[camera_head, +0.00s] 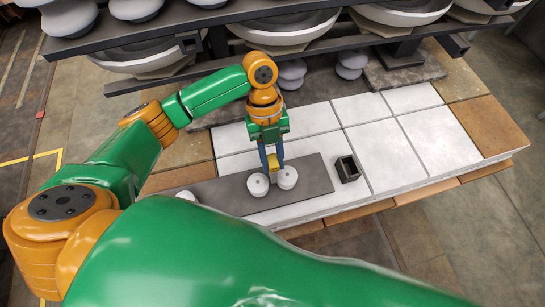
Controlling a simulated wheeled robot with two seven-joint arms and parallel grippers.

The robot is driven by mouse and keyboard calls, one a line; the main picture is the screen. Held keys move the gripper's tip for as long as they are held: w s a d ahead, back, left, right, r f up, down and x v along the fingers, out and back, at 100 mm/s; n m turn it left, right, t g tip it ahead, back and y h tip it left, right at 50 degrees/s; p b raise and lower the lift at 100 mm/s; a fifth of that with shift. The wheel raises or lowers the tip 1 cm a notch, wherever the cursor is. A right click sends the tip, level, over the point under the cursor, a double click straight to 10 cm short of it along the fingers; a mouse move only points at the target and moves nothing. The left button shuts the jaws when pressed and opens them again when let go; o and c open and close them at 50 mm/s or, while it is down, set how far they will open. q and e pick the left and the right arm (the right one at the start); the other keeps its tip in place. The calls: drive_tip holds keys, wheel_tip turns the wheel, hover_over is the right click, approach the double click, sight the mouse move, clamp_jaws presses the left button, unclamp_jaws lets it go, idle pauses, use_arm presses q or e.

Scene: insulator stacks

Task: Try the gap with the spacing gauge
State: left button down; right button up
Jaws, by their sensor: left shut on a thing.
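My left gripper (272,162) points down over the dark grey plate (225,192), shut on a small yellow piece, which looks like the spacing gauge (273,168). The gauge is just behind two white round insulators, the left one (258,185) and the right one (287,178), which stand close together on the plate. I cannot tell whether the gauge's lower end is in the gap between them or above it. Another white piece (186,196) shows farther left on the plate, partly hidden by my arm. My right gripper is not in view.
A small black open-topped box (347,168) stands right of the plate on the pale tiled top (410,130). The tiles right of it are clear. A dark rack (255,72) with large grey insulators crosses the back, close behind my left wrist.

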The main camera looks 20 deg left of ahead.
use_arm(q)
drive_tip(key=shift+f+b, duration=1.15)
drive_tip(key=shift+f, duration=0.65)
idle(0.7)
idle(0.8)
wheel_tip(320, 180, up, 9)
drive_tip(key=p, duration=0.9)
drive_tip(key=shift+r, duration=0.15)
